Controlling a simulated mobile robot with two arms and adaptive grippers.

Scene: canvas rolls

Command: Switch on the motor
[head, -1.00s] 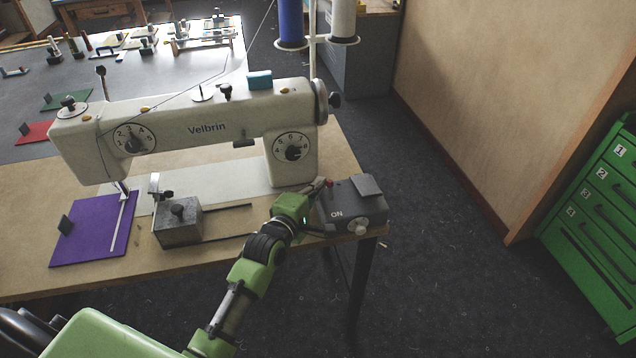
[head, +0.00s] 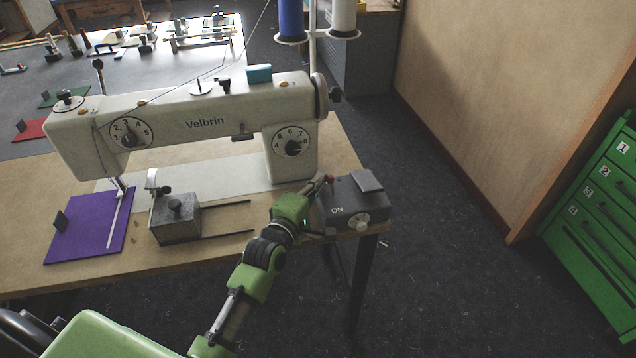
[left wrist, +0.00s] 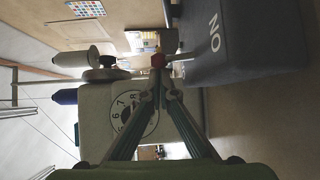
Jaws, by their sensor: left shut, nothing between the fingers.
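The dark grey motor box (head: 360,206) marked ON sits at the right front corner of the table, beside the sewing machine (head: 185,122). A small red switch tip (head: 329,179) shows at its left side. In the left wrist view the box (left wrist: 245,45) fills the upper right, and the red tip (left wrist: 157,61) is just beyond my fingertips. My left gripper (head: 320,185) is shut and empty, its fingertips beside or against the red tip; I cannot tell whether they touch. It also shows in the left wrist view (left wrist: 160,82). My right gripper is not in view.
A metal block (head: 175,222) with two rods and a purple cloth (head: 92,228) lie left of my arm. A pale knob (head: 361,222) is on the box's front. Green drawers (head: 598,205) stand at the right. The floor between is clear.

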